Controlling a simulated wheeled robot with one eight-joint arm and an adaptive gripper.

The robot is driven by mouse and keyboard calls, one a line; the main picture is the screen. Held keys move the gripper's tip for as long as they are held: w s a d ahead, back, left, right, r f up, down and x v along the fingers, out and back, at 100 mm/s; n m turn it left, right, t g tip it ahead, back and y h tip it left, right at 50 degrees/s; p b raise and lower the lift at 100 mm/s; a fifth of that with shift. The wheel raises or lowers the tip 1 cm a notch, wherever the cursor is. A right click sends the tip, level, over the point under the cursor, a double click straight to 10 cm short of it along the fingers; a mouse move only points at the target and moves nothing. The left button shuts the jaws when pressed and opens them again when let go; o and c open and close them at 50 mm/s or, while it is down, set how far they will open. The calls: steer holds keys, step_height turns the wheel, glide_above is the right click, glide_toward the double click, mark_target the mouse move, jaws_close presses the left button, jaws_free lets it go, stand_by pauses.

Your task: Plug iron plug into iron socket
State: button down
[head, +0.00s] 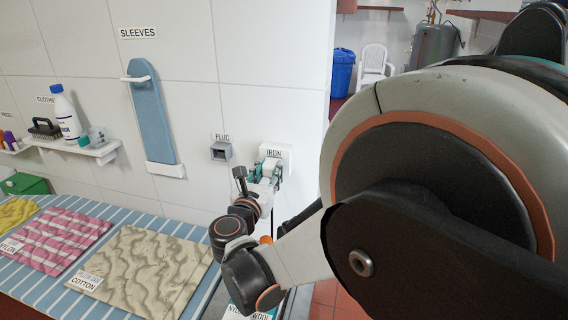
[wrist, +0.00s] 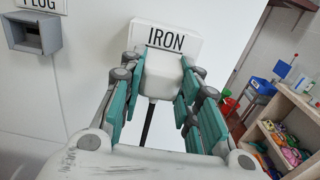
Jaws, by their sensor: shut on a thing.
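The iron socket is a white wall box labelled IRON (head: 287,157); it also shows in the wrist view (wrist: 190,43). My gripper (head: 268,172), with teal finger pads, is right in front of this box. In the wrist view my gripper (wrist: 160,82) is shut on the white iron plug (wrist: 158,76), one finger on each side. A dark cord (wrist: 147,124) hangs down from the plug. The plug overlaps the lower front of the box. The socket opening is hidden behind it, so I cannot tell whether the plug is in the socket or just before it.
A grey holder labelled PLUG (head: 221,151) is on the wall to the left, empty as far as I see. A blue sleeve board (head: 152,112) hangs further left. Fabric pieces lie on the striped surface (head: 130,213) below. A shelf with items (wrist: 288,130) stands at right.

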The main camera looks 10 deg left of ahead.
steer(key=shift+w, duration=0.2)
steer(key=c, duration=1.1)
jaws_free()
steer(key=shift+w, duration=0.1)
steer(key=s, duration=1.2)
steer(key=shift+a, duration=0.4)
steer(key=shift+r, duration=0.1)
